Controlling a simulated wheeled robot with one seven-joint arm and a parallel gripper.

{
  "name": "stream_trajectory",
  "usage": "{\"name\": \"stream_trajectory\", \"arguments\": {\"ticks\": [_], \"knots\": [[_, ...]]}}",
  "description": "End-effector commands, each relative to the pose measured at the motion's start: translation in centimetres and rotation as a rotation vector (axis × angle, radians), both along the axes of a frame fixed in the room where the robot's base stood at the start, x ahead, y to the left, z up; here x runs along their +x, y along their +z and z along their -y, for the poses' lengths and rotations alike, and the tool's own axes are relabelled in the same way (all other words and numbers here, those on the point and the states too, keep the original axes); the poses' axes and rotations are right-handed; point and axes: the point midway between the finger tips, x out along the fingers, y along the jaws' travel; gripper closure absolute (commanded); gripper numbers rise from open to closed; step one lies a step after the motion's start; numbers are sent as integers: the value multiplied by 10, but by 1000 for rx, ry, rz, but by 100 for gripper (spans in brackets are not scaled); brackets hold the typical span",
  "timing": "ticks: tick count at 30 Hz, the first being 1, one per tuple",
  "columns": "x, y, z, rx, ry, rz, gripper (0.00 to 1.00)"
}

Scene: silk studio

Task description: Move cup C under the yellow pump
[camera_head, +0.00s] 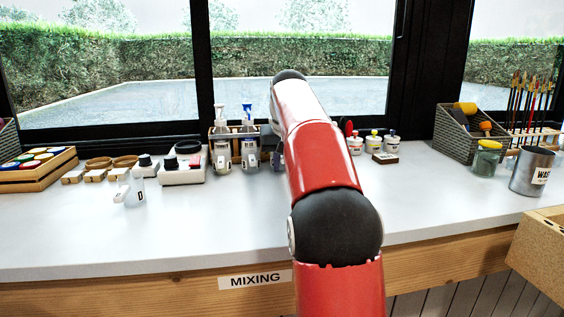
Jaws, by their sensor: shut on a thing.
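My red and white arm reaches away over the counter and hides its own far end, so I cannot make out my gripper. A small dark grey piece shows at the arm's left edge, beside the pump bottles; I cannot tell what it is. Cup C and the yellow pump are not visible; the arm covers part of the pump row.
A small clear cup marked D (130,191) stands on the white counter (190,225) at left. Scales (184,167) stand behind it. Small jars (373,143), a wicker basket (455,140) and a metal wash cup (530,174) are at right. The front middle is clear.

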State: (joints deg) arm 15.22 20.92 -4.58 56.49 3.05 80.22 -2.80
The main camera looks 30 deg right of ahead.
Motion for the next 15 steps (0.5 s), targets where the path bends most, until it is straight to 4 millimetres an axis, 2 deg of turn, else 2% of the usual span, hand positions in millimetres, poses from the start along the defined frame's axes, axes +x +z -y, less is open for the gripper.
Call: {"name": "stream_trajectory", "arguments": {"ticks": [1, 2, 7, 15], "knots": [[0, -2, 0, 0, 0, 0, 100], [0, -2, 0, 0, 0, 0, 85], [0, -1, 0, 0, 0, 0, 62], [0, -1, 0, 0, 0, 0, 61]]}}
